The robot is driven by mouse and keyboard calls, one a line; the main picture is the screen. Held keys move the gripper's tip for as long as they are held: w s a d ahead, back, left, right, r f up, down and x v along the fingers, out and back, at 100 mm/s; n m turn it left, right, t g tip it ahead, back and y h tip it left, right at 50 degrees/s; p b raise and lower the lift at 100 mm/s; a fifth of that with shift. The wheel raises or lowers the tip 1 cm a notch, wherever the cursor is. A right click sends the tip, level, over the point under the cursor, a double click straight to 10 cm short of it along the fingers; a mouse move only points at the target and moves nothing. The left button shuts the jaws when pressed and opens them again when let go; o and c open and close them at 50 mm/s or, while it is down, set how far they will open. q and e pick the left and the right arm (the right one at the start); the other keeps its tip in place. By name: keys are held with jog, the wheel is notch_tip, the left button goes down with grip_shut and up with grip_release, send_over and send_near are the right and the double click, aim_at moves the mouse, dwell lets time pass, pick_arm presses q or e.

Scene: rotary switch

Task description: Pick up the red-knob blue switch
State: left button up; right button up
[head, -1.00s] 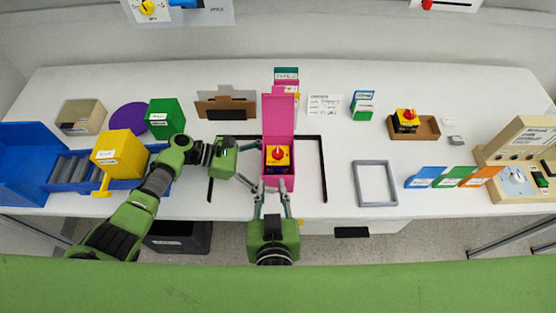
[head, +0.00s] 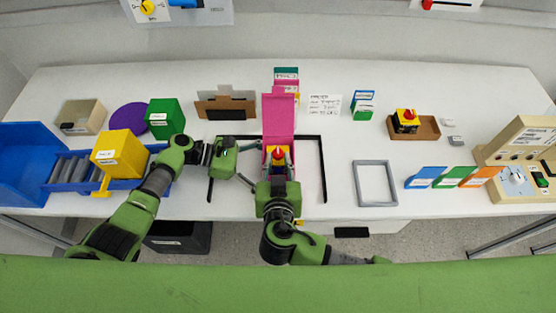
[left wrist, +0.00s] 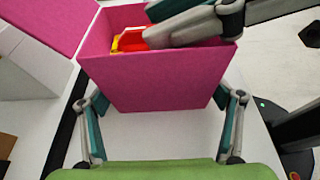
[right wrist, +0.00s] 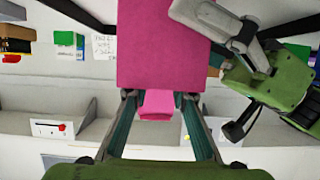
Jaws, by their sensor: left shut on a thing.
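A switch with a red knob and yellow top (head: 279,153) stands in an open pink box (head: 279,105), its lid raised. In the left wrist view part of its yellow top (left wrist: 127,40) shows; its lower body is hidden. My left gripper (head: 258,165) has its fingers spread on two opposite sides of the pink box, holding it. My right gripper (head: 277,163) reaches down into the box, its fingers apart on either side of the switch. In the right wrist view the pink lid hides its fingertips, so contact cannot be told.
Another red-knob switch (head: 406,117) sits in a cardboard tray (head: 429,127) at the right. A grey frame (head: 376,201) lies near the front edge. A black outline (head: 323,180) surrounds the box area. A yellow block (head: 119,157) and blue bins (head: 25,150) stand left.

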jog(key=shift+w+f, duration=0.25)
jog(key=shift+w, duration=0.25)
grip_shut()
notch_tip(320, 180, up, 18)
dwell(0.3)
jog(key=shift+r, duration=0.1)
